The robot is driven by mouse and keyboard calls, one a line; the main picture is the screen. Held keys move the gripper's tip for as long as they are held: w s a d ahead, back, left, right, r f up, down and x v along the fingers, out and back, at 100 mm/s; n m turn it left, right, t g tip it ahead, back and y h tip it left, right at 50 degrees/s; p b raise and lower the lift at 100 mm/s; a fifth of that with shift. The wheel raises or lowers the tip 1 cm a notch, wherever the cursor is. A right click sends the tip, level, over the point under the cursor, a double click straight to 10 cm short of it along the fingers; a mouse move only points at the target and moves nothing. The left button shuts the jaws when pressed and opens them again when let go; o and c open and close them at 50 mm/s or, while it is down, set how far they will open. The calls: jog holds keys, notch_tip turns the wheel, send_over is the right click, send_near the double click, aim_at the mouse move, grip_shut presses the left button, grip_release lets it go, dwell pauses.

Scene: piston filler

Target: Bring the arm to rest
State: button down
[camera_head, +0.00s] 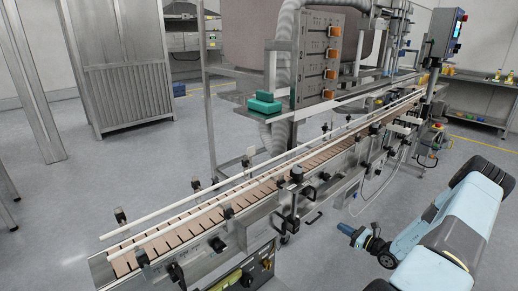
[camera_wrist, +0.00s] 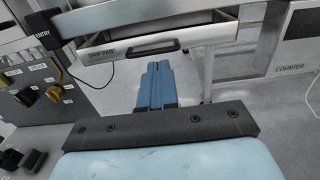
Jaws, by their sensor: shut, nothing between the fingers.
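My gripper (camera_head: 347,230) is at the lower right in the head view, at the end of my pale blue arm, to the right of the conveyor (camera_head: 240,196). In the wrist view its blue fingers (camera_wrist: 158,84) are together and empty, pointing away over the floor. They appear below a metal drip pan (camera_wrist: 207,37) with a black handle; whether they touch anything there is not clear, but no contact shows.
A control panel with knobs (camera_wrist: 38,92) stands at the left of the wrist view. A panel marked COUNTER (camera_wrist: 296,42) is at the right. Green boxes (camera_head: 264,104) sit on a shelf behind the conveyor. Floor (camera_head: 330,262) is open between conveyor and arm.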

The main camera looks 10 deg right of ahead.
jog(key=s+a+r+n+g, duration=0.2)
jog(key=a+r+n+g, duration=0.35)
jog(key=r, duration=0.55)
jog(key=s+a+r+n+g, duration=0.2)
jog(key=a+r+n+g, duration=0.2)
jog(key=a+r+n, duration=0.45)
jog(key=s+a+r+n+g, duration=0.2)
jog(key=a+r+n+g, duration=0.25)
jog(key=r, duration=0.85)
jog(key=s+a+r+n+t+h, duration=0.2)
jog(key=s+r+n+h, duration=0.3)
jog(key=s+r, duration=0.5)
jog(key=s+a+r+n+t+h, duration=0.2)
jog(key=s+a+r+n+h, duration=0.2)
jog(key=s+r, duration=0.6)
jog(key=shift+s+a+r+n+t+h, duration=0.3)
jog(key=shift+s+n+h, duration=0.35)
jog(key=shift+s, duration=2.5)
